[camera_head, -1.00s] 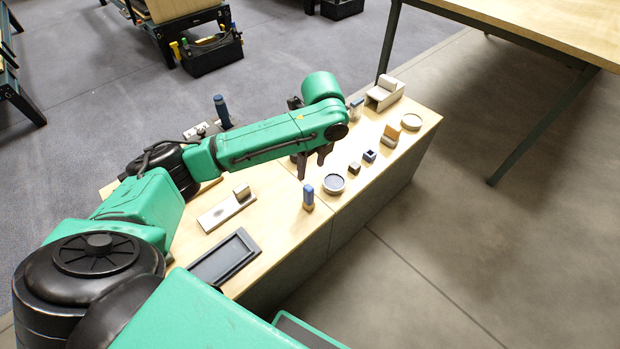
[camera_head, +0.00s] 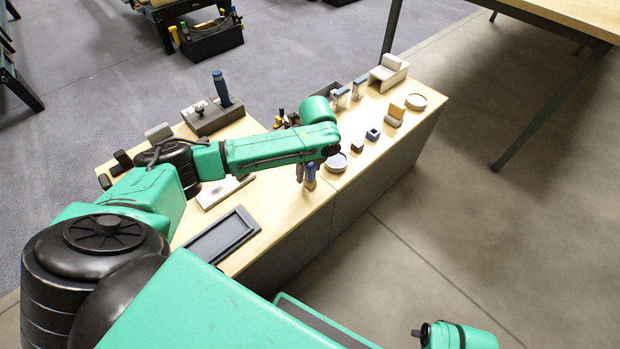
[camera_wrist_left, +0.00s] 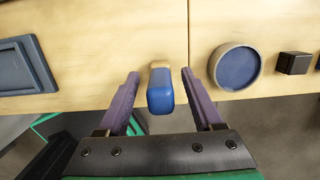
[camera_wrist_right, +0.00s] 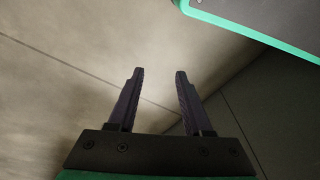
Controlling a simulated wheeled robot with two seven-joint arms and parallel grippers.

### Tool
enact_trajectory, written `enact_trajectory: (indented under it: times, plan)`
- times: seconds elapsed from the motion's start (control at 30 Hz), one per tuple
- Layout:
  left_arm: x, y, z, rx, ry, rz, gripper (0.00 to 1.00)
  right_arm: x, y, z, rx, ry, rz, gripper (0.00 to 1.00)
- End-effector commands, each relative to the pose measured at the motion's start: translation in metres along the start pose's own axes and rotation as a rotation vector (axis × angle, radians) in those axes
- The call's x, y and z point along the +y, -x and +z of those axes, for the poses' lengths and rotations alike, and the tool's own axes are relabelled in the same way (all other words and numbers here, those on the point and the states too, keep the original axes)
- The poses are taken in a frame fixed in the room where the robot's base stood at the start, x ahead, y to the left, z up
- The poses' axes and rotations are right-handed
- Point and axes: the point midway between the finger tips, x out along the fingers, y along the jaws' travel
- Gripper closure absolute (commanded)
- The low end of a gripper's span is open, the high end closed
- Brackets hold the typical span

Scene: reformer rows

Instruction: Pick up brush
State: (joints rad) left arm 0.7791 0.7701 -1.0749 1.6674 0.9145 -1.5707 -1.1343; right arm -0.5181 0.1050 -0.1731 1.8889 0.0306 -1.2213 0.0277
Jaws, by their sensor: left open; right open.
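The brush (camera_head: 310,177), a small upright piece with a blue top and a tan lower part, stands near the front edge of the wooden bench. My left gripper (camera_head: 304,176) is at the brush and partly covers it in the head view. In the left wrist view the brush (camera_wrist_left: 160,92) shows between the two spread fingers of the left gripper (camera_wrist_left: 160,74), with a gap on each side. My right gripper (camera_wrist_right: 158,72) is open and empty over the bare floor, away from the bench.
On the bench (camera_head: 285,212), a dark tray (camera_head: 222,238) lies left of the brush and a round dish (camera_head: 337,162) right of it. Small blocks (camera_head: 373,134) stand farther right. A grey box with a blue handle (camera_head: 213,115) is behind.

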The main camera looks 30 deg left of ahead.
Motion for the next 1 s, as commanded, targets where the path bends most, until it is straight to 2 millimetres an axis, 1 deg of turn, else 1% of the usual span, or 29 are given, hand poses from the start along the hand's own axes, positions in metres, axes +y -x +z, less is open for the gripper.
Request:
enact_trajectory:
  times: [0.03, 0.07, 0.1, 0.17, 0.2, 0.5, 0.57, 0.67, 0.77, 0.9, 1.0]
  plan:
    - [0.000, 0.001, 0.000, 0.000, 0.000, 0.000, 0.44, 0.000, 0.000, 0.000, 0.000, 0.000, 0.000, 0.50]
    - [0.000, 0.001, 0.000, 0.000, 0.000, 0.000, 0.55, 0.000, 0.000, 0.000, 0.000, 0.000, 0.000, 0.50]
    - [0.000, 0.001, 0.000, 0.000, 0.000, 0.000, 0.71, 0.000, 0.000, 0.000, 0.000, 0.000, 0.000, 0.50]
    - [0.000, 0.001, 0.000, 0.000, 0.000, 0.000, 0.94, 0.000, 0.000, 0.000, 0.001, 0.000, 0.000, 0.50]
    - [0.000, 0.001, 0.000, 0.000, 0.000, 0.000, 1.00, 0.000, 0.000, 0.000, 0.001, 0.000, 0.000, 0.50]
    - [0.000, 0.003, 0.000, 0.000, 0.001, -0.001, 1.00, 0.000, 0.001, 0.000, 0.002, 0.000, 0.000, 0.50]
    - [-0.001, 0.007, 0.001, 0.000, 0.001, -0.002, 1.00, 0.000, 0.001, -0.001, 0.006, -0.001, 0.000, 0.50]
    - [-0.001, 0.021, 0.002, 0.001, 0.001, -0.003, 1.00, 0.003, -0.010, 0.005, -0.007, -0.004, 0.006, 0.50]
    - [-0.001, 0.051, 0.007, -0.001, 0.002, -0.006, 1.00, 0.007, -0.025, 0.016, -0.014, -0.008, 0.014, 0.50]
    - [-0.002, 0.107, 0.013, 0.001, 0.001, -0.007, 1.00, 0.015, -0.051, 0.040, -0.025, -0.012, 0.029, 0.50]
    - [-0.002, 0.143, 0.017, 0.001, 0.001, -0.006, 1.00, 0.017, -0.063, 0.056, -0.028, -0.007, 0.033, 0.50]
